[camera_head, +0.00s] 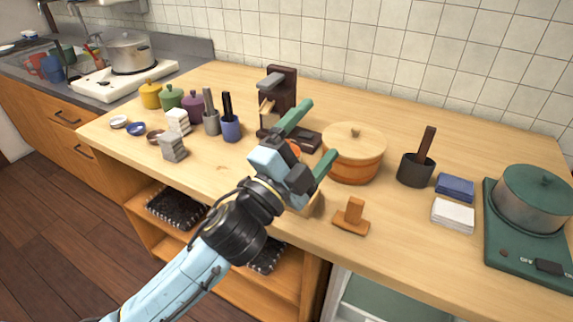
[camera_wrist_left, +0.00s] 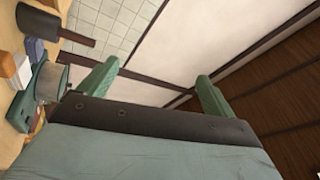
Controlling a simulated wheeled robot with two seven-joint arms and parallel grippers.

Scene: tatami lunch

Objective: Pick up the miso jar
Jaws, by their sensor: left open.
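Three small lidded jars stand in a row at the back left of the counter in the head view: a yellow jar (camera_head: 150,95), a green jar (camera_head: 171,97) and a purple jar (camera_head: 193,108). I cannot tell from their looks which one is the miso jar. My left gripper (camera_head: 320,128) is open, with green fingers apart, raised over the middle of the counter, well right of these jars. In the left wrist view my left gripper (camera_wrist_left: 158,69) has nothing between its fingers. My right gripper is not in view.
Near the gripper are a dark brown stand (camera_head: 283,90) and a lidded wooden tub (camera_head: 353,160). A wooden piece with an upright handle (camera_head: 352,216) lies near the front edge. Two utensil cups (camera_head: 231,128) stand right of the jars. A green pot (camera_head: 535,200) sits far right.

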